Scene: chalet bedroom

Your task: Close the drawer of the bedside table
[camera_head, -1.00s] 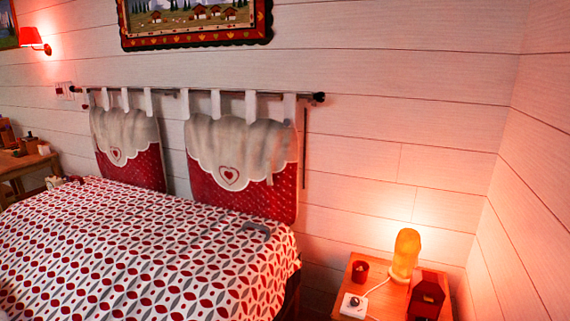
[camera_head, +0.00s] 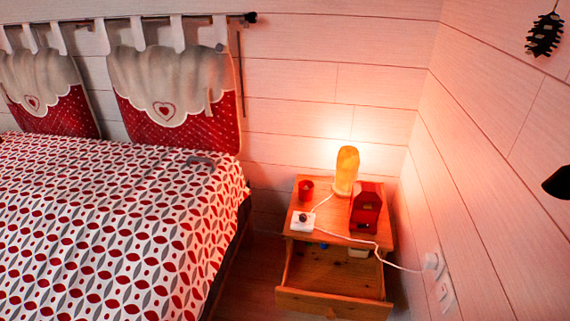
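The wooden bedside table (camera_head: 377,227) stands between the bed and the right wall. Its drawer (camera_head: 333,303) is pulled out toward me, and I see down into it. The drawer's wooden floor is mostly bare. A small pale item (camera_head: 358,252) and a small blue item (camera_head: 323,246) lie at its back, partly under the table top. Neither of my grippers shows in the head view.
On the table top are a glowing lamp (camera_head: 346,171), a red house-shaped box (camera_head: 366,208), a red cup (camera_head: 306,189) and a white device (camera_head: 302,222). A white cord runs to the wall socket (camera_head: 432,261). The bed (camera_head: 110,230) fills the left. A dark object (camera_head: 558,183) at the right edge is unclear.

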